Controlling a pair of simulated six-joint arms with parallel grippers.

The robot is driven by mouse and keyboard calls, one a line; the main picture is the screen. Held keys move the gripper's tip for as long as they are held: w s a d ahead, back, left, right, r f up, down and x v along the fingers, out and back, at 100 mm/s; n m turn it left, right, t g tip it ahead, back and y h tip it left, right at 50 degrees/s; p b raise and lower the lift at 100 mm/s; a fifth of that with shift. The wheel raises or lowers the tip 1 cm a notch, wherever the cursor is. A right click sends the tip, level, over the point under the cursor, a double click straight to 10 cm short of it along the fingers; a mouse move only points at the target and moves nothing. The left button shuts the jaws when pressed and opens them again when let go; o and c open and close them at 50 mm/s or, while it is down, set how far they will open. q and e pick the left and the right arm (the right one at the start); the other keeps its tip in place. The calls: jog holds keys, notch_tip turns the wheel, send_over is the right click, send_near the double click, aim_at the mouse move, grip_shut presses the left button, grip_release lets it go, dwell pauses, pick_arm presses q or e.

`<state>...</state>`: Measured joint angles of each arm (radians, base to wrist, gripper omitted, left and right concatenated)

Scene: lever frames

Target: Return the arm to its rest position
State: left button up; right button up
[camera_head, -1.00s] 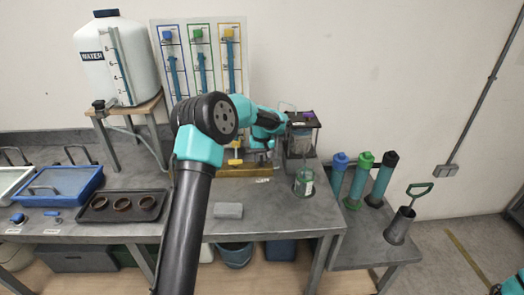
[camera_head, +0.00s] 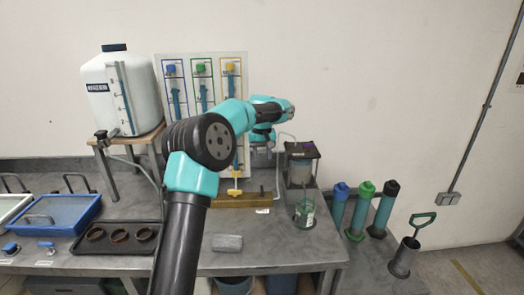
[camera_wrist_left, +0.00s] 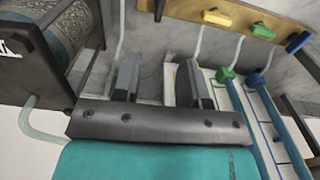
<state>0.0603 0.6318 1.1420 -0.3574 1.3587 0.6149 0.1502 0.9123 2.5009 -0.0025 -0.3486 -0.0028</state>
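My left arm reaches in from the bottom centre of the head view, bent at the elbow, with its forearm pointing right over the bench. My left gripper (camera_head: 262,144) is above the back of the bench, in front of the wall and right of the lever board (camera_head: 203,85). My right gripper shows in neither view.
A dark-framed apparatus (camera_head: 301,150) and a glass jar (camera_head: 304,213) stand right of the gripper. A water tank (camera_head: 105,100) is on a stand at left. A dark tray (camera_head: 112,223) with brown rings and a grey block (camera_head: 227,243) lie in front. Capped cylinders (camera_head: 357,212) stand at right.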

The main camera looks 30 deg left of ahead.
pick_arm(q)
jog(key=shift+r, duration=0.85)
